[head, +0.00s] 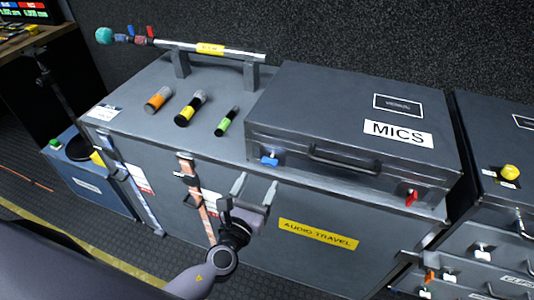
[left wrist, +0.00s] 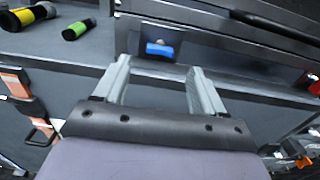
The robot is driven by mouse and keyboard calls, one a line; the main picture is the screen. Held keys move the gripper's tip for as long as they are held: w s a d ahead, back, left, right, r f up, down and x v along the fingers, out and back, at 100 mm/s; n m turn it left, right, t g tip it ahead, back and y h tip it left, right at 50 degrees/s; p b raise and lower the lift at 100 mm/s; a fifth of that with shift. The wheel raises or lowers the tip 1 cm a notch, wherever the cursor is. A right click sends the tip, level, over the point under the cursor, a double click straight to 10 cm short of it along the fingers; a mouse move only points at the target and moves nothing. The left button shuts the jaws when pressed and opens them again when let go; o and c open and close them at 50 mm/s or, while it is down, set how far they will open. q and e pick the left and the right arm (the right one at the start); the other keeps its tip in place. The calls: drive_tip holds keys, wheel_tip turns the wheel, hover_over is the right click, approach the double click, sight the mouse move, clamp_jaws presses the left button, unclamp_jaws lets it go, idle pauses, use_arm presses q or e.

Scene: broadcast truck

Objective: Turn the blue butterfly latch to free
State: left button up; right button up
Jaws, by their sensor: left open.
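The blue butterfly latch (head: 269,159) is on the front face of the grey case labelled MICS (head: 290,125), near its left end. It also shows in the left wrist view (left wrist: 160,50), ahead of and between my fingers. My left gripper (head: 256,186) is open and empty, just in front of the case and a little below the latch, apart from it. Its two fingers also show in the left wrist view (left wrist: 155,82). A red latch (head: 411,198) is on the same case near its right end. My right gripper is not in view.
The case stands on a large grey trunk labelled AUDIO TRAVEL (head: 318,234). A black handle (head: 345,160) is between the latches. Orange (head: 158,100), yellow (head: 190,107) and green (head: 227,121) banded cylinders lie on the trunk to the left. A microphone boom (head: 210,48) rests behind them.

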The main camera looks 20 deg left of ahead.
sight(268, 165)
use_arm(q)
drive_tip(key=shift+w+d, duration=0.15)
drive_tip(key=shift+w, duration=3.45)
drive_tip(key=c, duration=1.1)
